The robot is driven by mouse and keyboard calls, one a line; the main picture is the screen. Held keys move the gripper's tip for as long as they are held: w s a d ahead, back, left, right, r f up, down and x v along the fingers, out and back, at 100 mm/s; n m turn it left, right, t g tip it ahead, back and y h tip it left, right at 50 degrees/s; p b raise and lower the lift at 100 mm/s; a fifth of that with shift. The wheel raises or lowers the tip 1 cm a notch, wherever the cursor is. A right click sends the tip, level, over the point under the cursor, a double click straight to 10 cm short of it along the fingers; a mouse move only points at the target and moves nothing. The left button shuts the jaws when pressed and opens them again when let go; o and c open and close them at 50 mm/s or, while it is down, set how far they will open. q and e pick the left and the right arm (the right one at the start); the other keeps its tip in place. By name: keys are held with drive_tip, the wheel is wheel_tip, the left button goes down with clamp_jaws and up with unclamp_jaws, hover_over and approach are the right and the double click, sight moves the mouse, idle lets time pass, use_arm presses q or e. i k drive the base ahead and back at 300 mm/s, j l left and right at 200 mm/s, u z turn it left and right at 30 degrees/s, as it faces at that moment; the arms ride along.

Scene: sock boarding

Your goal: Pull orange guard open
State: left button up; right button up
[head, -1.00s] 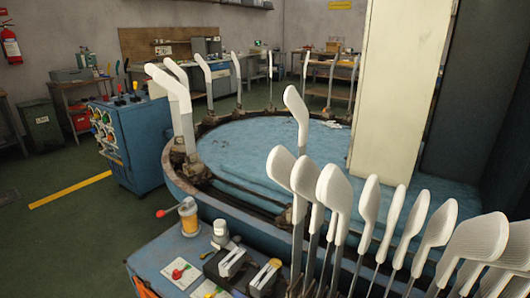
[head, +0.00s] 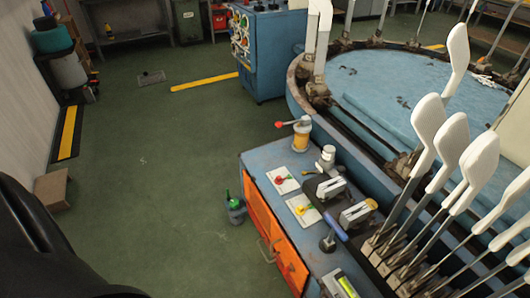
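The orange guard (head: 275,238) is a panel on the left-facing side of the blue bench (head: 262,162), low in the middle of the head view. A thin bent handle (head: 267,252) stands out from it. The guard appears to lie flush against the bench; I cannot tell whether it is fully closed. Its lower end runs toward the bottom of the picture. Neither of my grippers is in view. A large dark shape at the lower left corner looks like part of my arm.
A small dark container with a green top (head: 236,208) stands on the floor left of the guard. White foot forms (head: 430,125) rise from the rack at right. The round blue table (head: 385,85) is behind. Green floor (head: 170,190) left of the bench is mostly clear.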

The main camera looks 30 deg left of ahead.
sight(284, 250)
drive_tip(key=j+u, duration=0.15)
drive_tip(key=u, duration=0.85)
drive_tip(key=z, duration=1.6)
drive_tip(key=k+j+z, duration=0.1)
drive_tip(key=j+z, duration=0.25)
drive_tip(key=j, duration=1.25)
